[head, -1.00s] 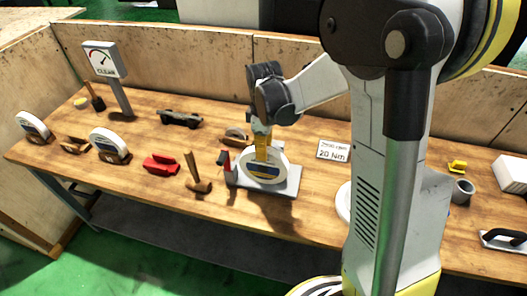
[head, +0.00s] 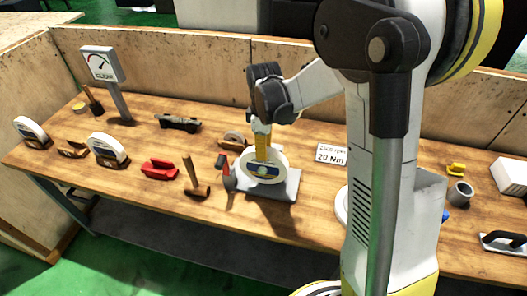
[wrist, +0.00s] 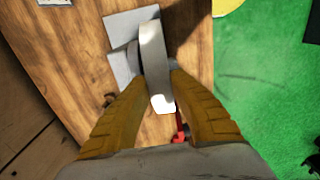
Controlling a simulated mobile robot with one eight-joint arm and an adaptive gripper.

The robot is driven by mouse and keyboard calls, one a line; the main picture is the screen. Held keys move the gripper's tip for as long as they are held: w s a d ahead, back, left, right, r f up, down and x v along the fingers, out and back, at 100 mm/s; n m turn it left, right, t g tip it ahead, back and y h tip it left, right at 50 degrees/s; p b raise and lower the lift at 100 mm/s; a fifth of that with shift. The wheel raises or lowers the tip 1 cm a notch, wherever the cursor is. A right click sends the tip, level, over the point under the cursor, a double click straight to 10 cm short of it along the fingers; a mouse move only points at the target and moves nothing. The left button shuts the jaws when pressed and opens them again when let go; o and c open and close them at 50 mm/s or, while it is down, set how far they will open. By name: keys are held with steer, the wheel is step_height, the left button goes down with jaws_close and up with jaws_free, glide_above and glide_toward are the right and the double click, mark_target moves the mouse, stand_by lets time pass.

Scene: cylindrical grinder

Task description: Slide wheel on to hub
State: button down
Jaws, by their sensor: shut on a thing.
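The wheel (head: 265,160) is a white disc with a blue label on its face. It stands upright over a grey base plate (head: 286,188) on the bench. My gripper (head: 262,148) comes down from above, its yellow fingers shut on the wheel. In the wrist view the wheel (wrist: 154,62) shows edge-on between the two fingers of my gripper (wrist: 158,84). The grey plate (wrist: 120,30) lies beyond and to the left of it. The hub cannot be made out clearly; the wheel and fingers cover that area. I cannot tell whether the wheel touches the hub.
A red part (head: 228,178) stands close at the fixture's left. A hammer (head: 197,190), a red tool (head: 160,169) and two wheels on stands (head: 108,149) (head: 32,131) are further left. A gauge (head: 101,65) stands behind. A "20 Nm" card (head: 331,154) lies right of the fixture.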

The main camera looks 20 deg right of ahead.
steer(key=shift+w+d, duration=0.3)
steer(key=shift+w, duration=0.15)
stand_by(0.4)
steer(key=c, duration=1.2)
jaws_free()
steer(key=shift+d, duration=0.1)
step_height(320, 180, up, 12)
steer(key=s+a+f+m+t+b, duration=0.1)
steer(key=s+f+m+t+b, duration=0.1)
steer(key=s, duration=0.4)
steer(key=s+a+f+m+t+b, duration=0.2)
steer(key=s+f+m+b, duration=0.2)
steer(key=s+m+b, duration=0.1)
steer(key=s+a+f+m+t+b, duration=0.1)
steer(key=s+f+m+t+b, duration=0.2)
steer(key=s, duration=0.4)
steer(key=shift+s+a+f+m+b, duration=0.2)
steer(key=shift+s+f+m+b, duration=0.3)
steer(key=shift+b, duration=0.65)
